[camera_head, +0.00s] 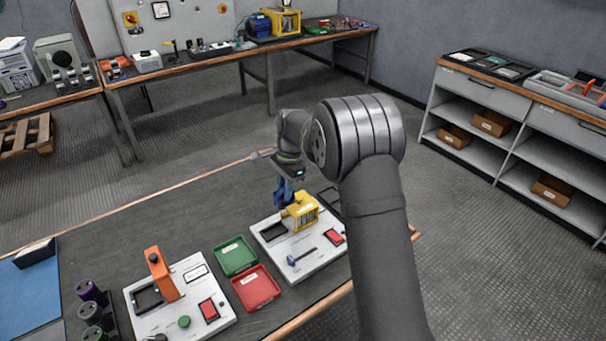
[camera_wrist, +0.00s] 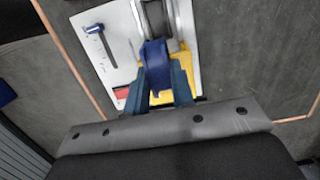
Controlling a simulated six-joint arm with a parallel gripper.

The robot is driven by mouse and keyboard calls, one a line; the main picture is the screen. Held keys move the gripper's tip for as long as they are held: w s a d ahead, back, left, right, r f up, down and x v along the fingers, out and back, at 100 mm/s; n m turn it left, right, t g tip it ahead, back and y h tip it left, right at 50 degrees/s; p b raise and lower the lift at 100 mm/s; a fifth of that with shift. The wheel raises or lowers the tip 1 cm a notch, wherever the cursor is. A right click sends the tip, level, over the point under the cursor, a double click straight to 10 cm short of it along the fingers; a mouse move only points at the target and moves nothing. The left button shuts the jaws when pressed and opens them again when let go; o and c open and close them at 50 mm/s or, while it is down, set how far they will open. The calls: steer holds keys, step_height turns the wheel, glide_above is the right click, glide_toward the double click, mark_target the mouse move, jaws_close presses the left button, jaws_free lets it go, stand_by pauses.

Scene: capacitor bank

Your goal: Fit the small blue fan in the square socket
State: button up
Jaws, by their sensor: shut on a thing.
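My gripper (camera_head: 283,197) is low over the near right of the table, at the left back of a yellow ribbed block (camera_head: 302,212). In the wrist view, its two dark teal fingers (camera_wrist: 160,85) are shut on a rounded blue piece, the small blue fan (camera_wrist: 155,58). The fan's far side is hidden, and so is whether it touches the board. A square dark socket (camera_head: 273,232) lies in the white board (camera_head: 280,253), left of the yellow block. The wrist view shows part of its frame (camera_wrist: 158,14) just beyond the fan.
The white board also has a blue-ended slider (camera_head: 302,257) and a red switch (camera_head: 334,237). Green (camera_head: 235,256) and red (camera_head: 256,287) trays lie left of it. A second board (camera_head: 180,318) has an upright orange lever (camera_head: 162,274). The table behind the boards is clear.

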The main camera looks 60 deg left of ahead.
steer(key=shift+s+f, duration=0.75)
steer(key=shift+f, duration=0.65)
steer(key=shift+s+f, duration=0.7)
steer(key=shift+f, duration=0.65)
steer(key=shift+s+f, duration=0.75)
steer(key=shift+f, duration=0.65)
steer(key=shift+f, duration=0.2)
steer(key=shift+f, duration=0.35)
steer(key=shift+f, duration=0.5)
steer(key=o, duration=1)
steer(key=shift+r, duration=0.1)
steer(key=shift+r, duration=3.9)
